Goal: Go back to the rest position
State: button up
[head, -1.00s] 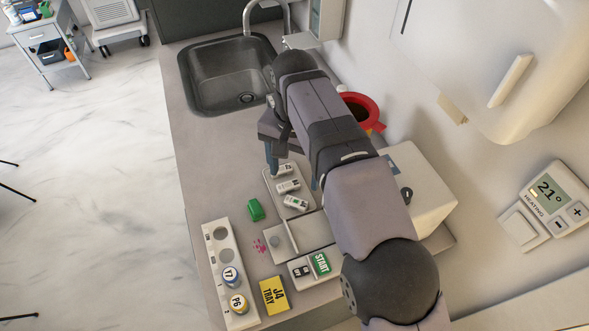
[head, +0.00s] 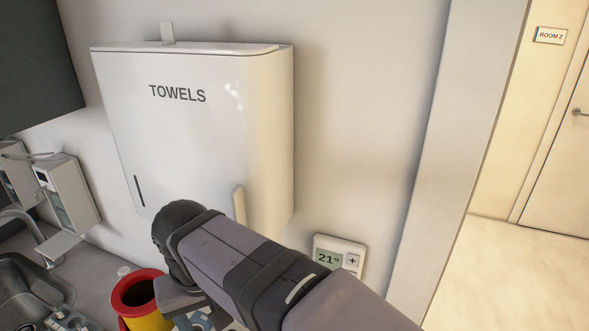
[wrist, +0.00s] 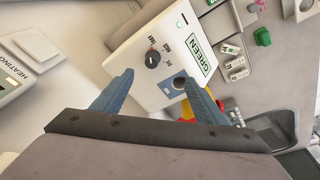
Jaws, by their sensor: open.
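My gripper (wrist: 160,92) is open, with its two blue fingers apart and nothing between them. In the wrist view the fingers overlap the front of a white box (wrist: 150,38) that has a dark dial, a round hole and a GREEN label; I cannot tell whether they touch it. In the head view my arm crosses the lower middle, in front of the towel dispenser (head: 190,110), and the gripper is mostly hidden at the bottom edge.
A red and yellow bin (head: 140,293) stands on the counter left of my arm, near the sink (head: 25,290). A thermostat (head: 338,257) is on the wall at right. Small labelled pieces (wrist: 234,65) and a green block (wrist: 262,37) lie beyond the white box.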

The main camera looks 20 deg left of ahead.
jog(key=w+d+f+m, duration=0.1)
jog(key=w+d+f, duration=0.15)
jog(key=d, duration=0.45)
jog(key=w+d+f+m+h, duration=0.1)
jog(key=w+d+f, duration=0.1)
jog(key=w+d, duration=0.35)
jog(key=w+d+f+m, duration=0.1)
jog(key=w+d+f, duration=0.1)
jog(key=d, duration=0.7)
jog(key=s+d+f+m+g+b, duration=0.15)
jog(key=d+f+m, duration=0.35)
jog(key=d, duration=0.8)
jog(key=s+d+f+m, duration=0.1)
jog(key=s+d+f, duration=0.5)
jog(key=d, duration=0.2)
notch_tip(320, 180, down, 12)
jog(key=b, duration=1.2)
jog(key=shift+s+b, duration=0.25)
jog(key=shift+b, duration=0.1)
jog(key=shift+d, duration=0.1)
